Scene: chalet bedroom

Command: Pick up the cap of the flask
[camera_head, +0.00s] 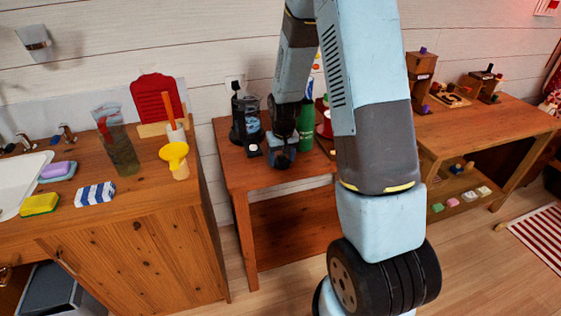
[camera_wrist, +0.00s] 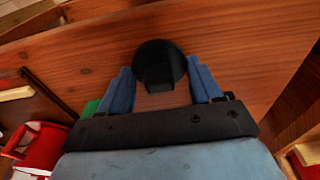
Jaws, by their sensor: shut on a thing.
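A round black cap (camera_wrist: 160,55) lies between the two blue fingers of my gripper (camera_wrist: 160,78) in the wrist view. The gripper is shut on it, above the reddish wooden table. In the head view my gripper (camera_head: 281,156) is low over the small table, and the cap cannot be made out there. A green flask (camera_head: 306,128) stands upright just right of the gripper, partly behind my arm. A sliver of green (camera_wrist: 91,108) shows left of the fingers in the wrist view.
The small wooden table (camera_head: 240,178) also holds a black appliance (camera_head: 245,115) left of my gripper and a red thing (camera_head: 325,125) partly hidden by my arm. A counter (camera_head: 150,200) stands left, with a yellow funnel (camera_head: 174,155). Another table (camera_head: 500,125) is right.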

